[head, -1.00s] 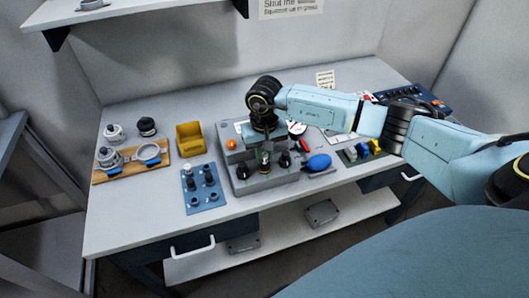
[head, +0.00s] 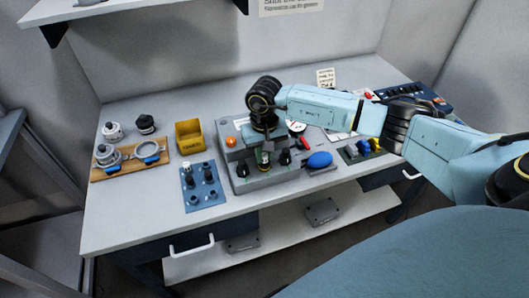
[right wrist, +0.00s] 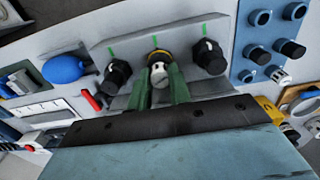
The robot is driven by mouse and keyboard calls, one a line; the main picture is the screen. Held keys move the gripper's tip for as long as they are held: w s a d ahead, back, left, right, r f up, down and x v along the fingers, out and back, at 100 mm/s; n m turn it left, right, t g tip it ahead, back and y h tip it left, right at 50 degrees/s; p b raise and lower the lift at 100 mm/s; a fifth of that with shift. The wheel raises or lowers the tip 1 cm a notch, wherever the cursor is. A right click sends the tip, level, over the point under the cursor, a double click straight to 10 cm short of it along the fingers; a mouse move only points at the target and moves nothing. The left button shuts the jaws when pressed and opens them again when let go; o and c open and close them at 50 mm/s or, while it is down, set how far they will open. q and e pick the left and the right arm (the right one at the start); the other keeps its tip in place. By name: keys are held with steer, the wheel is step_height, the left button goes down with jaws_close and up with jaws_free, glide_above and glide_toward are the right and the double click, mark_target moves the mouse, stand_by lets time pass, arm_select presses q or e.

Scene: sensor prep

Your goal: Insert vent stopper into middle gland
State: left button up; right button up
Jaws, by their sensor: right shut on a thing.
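The vent stopper (right wrist: 159,73), a small pale grey plug, is between the green fingertips of my right gripper (right wrist: 160,86) in the right wrist view. My right gripper (head: 264,151) is shut on it, directly at the middle gland (right wrist: 158,54), which shows a yellow ring around its mouth. The stopper lines up with this gland and overlaps it; I cannot tell how deep it sits. Black fittings (right wrist: 117,72) (right wrist: 210,57) stand on either side on the grey housing (head: 262,183). In the head view the wrist partly hides the middle gland. My left gripper is not in view.
A blue stand (head: 205,199) with several dark plugs is left of the housing. A blue bulb (head: 320,160) lies right of it. A yellow bin (head: 189,138) and a wooden board (head: 128,171) with metal clamp parts are further left. The table's front left is clear.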

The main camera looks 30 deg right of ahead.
steer(key=shift+f, duration=0.25)
steer(key=o, duration=0.9)
steer(key=shift+o, duration=0.2)
steer(key=shift+r, duration=0.15)
steer(key=shift+r+p, duration=1.75)
steer(key=shift+r, duration=1.65)
